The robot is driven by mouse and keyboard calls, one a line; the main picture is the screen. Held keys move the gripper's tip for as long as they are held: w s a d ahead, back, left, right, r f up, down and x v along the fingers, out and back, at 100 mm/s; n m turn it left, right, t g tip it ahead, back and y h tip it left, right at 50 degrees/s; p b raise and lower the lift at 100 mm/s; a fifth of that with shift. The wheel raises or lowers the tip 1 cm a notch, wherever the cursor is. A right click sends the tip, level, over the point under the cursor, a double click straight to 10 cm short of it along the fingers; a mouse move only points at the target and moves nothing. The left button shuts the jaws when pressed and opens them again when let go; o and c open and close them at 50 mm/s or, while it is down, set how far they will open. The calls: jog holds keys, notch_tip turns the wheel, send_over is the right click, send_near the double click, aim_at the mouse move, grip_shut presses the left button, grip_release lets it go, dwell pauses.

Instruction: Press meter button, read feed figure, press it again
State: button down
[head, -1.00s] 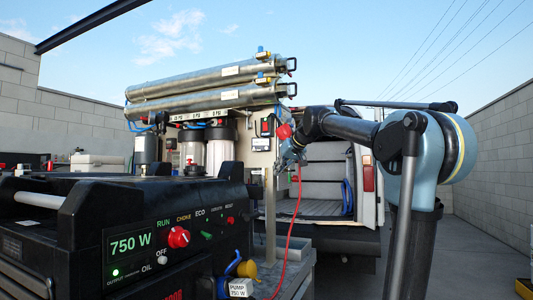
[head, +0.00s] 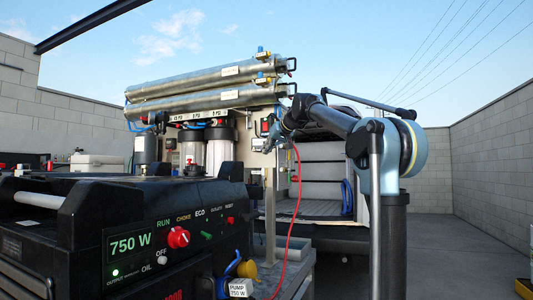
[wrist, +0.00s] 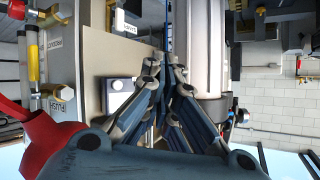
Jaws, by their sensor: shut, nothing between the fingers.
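My gripper (wrist: 163,62) is shut and empty in the wrist view, its fingers meeting in front of a pale panel (wrist: 80,70). A small white box with a dark round spot (wrist: 118,84), possibly the meter with its button, is on the panel just left of the fingers; part of it lies close behind them. No figure is readable on it. In the head view my gripper (head: 270,146) is small, at the right side of the membrane rig's panel. Whether the fingertips touch anything cannot be told.
Steel membrane tubes (head: 205,88) lie above filter housings (head: 219,148). A black generator (head: 75,225) showing 750 W fills the lower left. A van (head: 322,185) stands behind my arm.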

jog(key=w, duration=0.8)
jog(key=shift+a, duration=0.15)
jog(key=shift+w+r, duration=0.1)
jog(key=shift+w, duration=0.6)
dwell(2.1)
jog(key=shift+s, duration=0.8)
jog(key=shift+s, duration=0.1)
jog(key=s, duration=0.5)
dwell(0.5)
dwell(0.7)
